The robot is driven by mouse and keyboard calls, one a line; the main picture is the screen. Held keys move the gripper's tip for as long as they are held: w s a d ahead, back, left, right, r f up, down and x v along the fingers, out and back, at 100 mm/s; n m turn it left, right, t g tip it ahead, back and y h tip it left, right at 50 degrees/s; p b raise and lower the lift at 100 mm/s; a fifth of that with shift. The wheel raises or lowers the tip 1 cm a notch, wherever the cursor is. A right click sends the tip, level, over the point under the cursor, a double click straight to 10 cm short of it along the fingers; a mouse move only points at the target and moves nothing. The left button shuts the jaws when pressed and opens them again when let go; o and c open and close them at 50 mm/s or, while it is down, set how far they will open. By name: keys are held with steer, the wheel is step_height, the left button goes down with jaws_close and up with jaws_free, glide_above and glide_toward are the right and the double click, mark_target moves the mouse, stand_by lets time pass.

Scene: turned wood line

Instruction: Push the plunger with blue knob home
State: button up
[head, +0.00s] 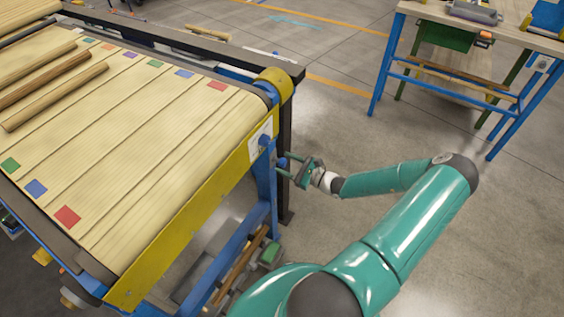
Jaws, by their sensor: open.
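A small blue round piece (264,140) shows on a white plate (256,148) on the yellow side rail at the near right end of the line. A second small blue spot, like a round knob (282,162), shows just below and right of it, at my gripper's fingertips. I cannot tell for sure which of the two is the plunger's knob, and no plunger shaft is clear to see. My gripper (288,168) is open and points left toward the end of the line. Whether a finger touches the blue spot is too small to tell.
The slatted belt (150,150) carries several wooden rods (55,96) and coloured squares. A dark post and blue leg (266,190) stand close to my gripper. A blue-framed workbench (460,70) stands at the upper right. The floor between is clear.

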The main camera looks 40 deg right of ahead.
steer(key=v, duration=1.1)
steer(key=shift+s, duration=0.25)
